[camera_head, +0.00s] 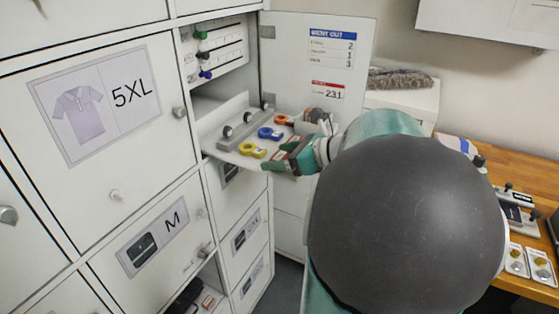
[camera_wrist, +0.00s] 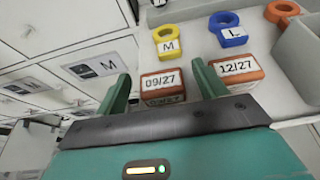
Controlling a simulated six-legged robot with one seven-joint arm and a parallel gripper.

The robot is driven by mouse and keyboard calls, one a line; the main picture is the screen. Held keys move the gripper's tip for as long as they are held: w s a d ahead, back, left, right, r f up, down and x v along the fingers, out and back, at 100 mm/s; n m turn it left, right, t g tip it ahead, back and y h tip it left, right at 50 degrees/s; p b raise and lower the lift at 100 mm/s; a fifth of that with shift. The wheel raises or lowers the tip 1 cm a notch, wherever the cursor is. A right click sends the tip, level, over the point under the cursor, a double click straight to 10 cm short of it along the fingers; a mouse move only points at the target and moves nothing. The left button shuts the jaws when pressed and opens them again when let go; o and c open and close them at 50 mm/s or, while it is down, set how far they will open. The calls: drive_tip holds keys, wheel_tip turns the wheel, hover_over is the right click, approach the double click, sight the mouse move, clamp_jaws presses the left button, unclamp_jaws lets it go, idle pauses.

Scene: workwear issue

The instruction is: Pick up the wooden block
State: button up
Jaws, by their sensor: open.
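In the wrist view, a reddish-brown block labelled 09/27 (camera_wrist: 163,98) lies on a white shelf between the fingers of my gripper (camera_wrist: 163,80). A similar block labelled 12/27 (camera_wrist: 245,84) lies just right of the right finger. Either could be the wooden block; I cannot tell which. My gripper is open and holds nothing. Contact with the 09/27 block cannot be made out. In the head view my gripper (camera_head: 281,157) is at the shelf's front edge, and my arm hides part of the shelf.
The pull-out shelf (camera_head: 222,142) also bears a yellow tag (camera_head: 252,150), a blue tag (camera_head: 269,133), an orange tag (camera_wrist: 281,12) and a grey rail. An open cabinet door (camera_head: 345,60) stands behind. Closed lockers (camera_head: 110,180) are at left, a wooden bench (camera_head: 500,165) at right.

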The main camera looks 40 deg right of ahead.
drive_tip(key=shift+w+a+f, duration=0.15)
drive_tip(key=shift+w+f, duration=0.15)
drive_tip(key=shift+w, duration=0.35)
drive_tip(key=c, duration=1)
drive_tip(key=shift+c, duration=0.3)
drive_tip(key=shift+r, duration=0.2)
